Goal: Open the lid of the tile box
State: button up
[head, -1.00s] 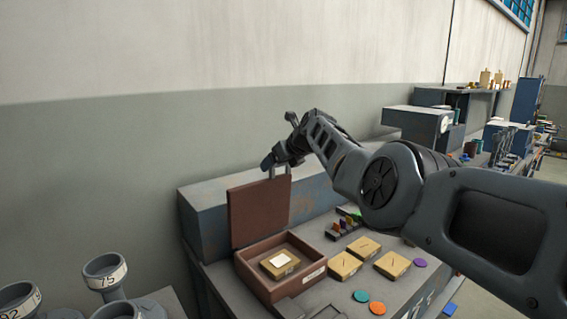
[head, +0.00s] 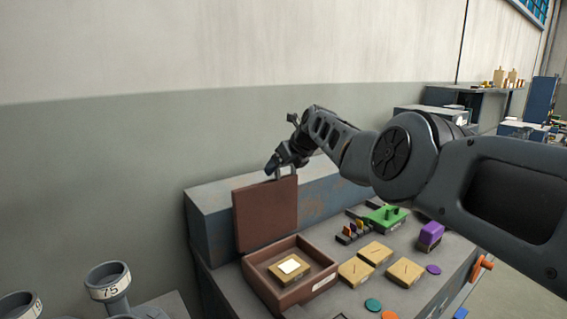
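The tile box (head: 262,292) is a reddish-brown open tray on the bench in the head view. Its lid (head: 265,214) stands upright at the box's back edge, so the box is open. Inside lies a tan tile (head: 290,268) with a pale square on top. My gripper (head: 274,167) is at the top edge of the lid, by its grey handle (head: 287,173). The fingers are small and partly hidden, and I cannot tell whether they grip the handle.
Several tan tiles (head: 377,252) lie right of the box, with coloured discs (head: 373,305) in front. A green block (head: 386,217) and a purple block (head: 430,234) stand farther right. A blue-grey raised ledge (head: 208,222) runs behind the lid. Labelled grey cups (head: 108,281) stand at lower left.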

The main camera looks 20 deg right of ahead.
jog(key=shift+o, duration=0.7)
jog(key=shift+f, duration=0.15)
jog(key=shift+o, duration=0.3)
jog(key=shift+w+r, duration=0.1)
jog(key=shift+r, duration=0.15)
jog(key=shift+r, duration=0.2)
jog(key=shift+s+d+r+p, duration=0.1)
jog(key=shift+s+r+p, duration=0.25)
jog(key=shift+r+p, duration=0.25)
jog(key=shift+s+d+r+p, duration=0.25)
jog(key=shift+s+r+p, duration=0.2)
jog(key=shift+s, duration=0.2)
jog(key=shift+v, duration=2.25)
jog(key=shift+s+f, duration=0.15)
